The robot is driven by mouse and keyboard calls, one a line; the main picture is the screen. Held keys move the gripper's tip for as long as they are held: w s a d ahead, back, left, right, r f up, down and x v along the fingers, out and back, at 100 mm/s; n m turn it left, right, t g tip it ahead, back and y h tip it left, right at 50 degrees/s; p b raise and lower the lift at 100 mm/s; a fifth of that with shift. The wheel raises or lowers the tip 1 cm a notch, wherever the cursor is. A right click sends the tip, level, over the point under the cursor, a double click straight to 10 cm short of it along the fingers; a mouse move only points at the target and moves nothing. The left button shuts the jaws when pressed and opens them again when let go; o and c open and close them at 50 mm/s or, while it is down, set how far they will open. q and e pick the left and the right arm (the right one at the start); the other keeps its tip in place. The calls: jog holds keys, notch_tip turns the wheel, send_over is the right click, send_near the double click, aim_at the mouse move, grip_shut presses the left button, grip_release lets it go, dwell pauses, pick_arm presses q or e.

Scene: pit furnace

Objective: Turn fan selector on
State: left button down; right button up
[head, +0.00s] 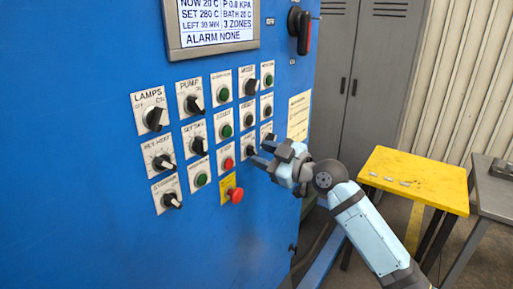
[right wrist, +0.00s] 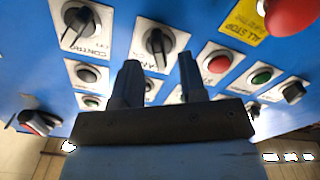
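My right gripper (head: 265,154) is open and empty in front of the panel, close to the fan selector. In the right wrist view its two fingers (right wrist: 159,68) stand apart with nothing between them. My left gripper is not in view.
Another selector (right wrist: 79,24) and a red button (right wrist: 218,65) flank the fan selector. A red all-stop button (head: 235,195) protrudes below the row. The display (head: 213,22) reads no alarm. A yellow table (head: 415,178) stands right, before grey lockers (head: 365,70).

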aim_at(252, 151)
jog(key=shift+x, duration=1.25)
grip_shut()
